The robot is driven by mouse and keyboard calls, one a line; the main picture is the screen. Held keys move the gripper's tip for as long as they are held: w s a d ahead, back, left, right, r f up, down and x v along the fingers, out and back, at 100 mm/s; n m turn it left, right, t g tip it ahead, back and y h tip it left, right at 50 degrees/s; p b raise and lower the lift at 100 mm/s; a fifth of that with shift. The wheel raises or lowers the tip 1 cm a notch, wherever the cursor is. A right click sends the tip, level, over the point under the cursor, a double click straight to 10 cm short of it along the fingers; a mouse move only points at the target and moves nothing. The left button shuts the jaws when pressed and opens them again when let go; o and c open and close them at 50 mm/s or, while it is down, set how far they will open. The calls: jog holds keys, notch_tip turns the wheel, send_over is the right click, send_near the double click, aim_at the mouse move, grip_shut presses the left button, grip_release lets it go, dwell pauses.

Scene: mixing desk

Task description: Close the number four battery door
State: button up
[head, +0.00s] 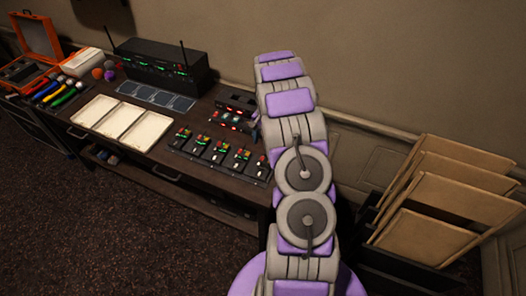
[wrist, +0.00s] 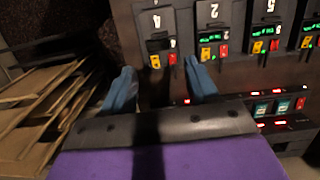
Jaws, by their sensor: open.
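In the head view my arm mostly hides the gripper.
A charger-like unit with lit buttons (wrist: 279,105) is right of my gripper. White trays (head: 123,122) and a black receiver with antennas (head: 150,68) are on the desk (head: 150,155). Panels (head: 440,190) lean at right.

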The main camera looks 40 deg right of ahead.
jog(key=r, duration=0.3)
jog(key=d+r, duration=0.1)
jog(key=r, duration=0.1)
jog(key=shift+w, duration=0.2)
dwell(0.3)
jog(key=s+a+r+n+h+b, duration=0.1)
jog(key=s+a+r+n, duration=0.2)
jog(key=s+a+r, duration=0.55)
jog(key=s+a+r+n+b, duration=0.1)
jog(key=a+r+n, duration=0.35)
jog(key=a, duration=0.95)
jog(key=s+a+r+n, duration=0.1)
jog(key=s+a+n, duration=0.1)
jog(key=s+a, duration=0.4)
jog(key=s+a+r+n+g+h+b, duration=0.1)
jog(key=s+a+n, duration=0.2)
jog(key=s+a, duration=0.4)
jog(key=s, duration=0.8)
jog(key=shift+s+a+n, duration=0.15)
jog(key=shift+a+n, duration=0.05)
jog(key=shift+n, duration=0.15)
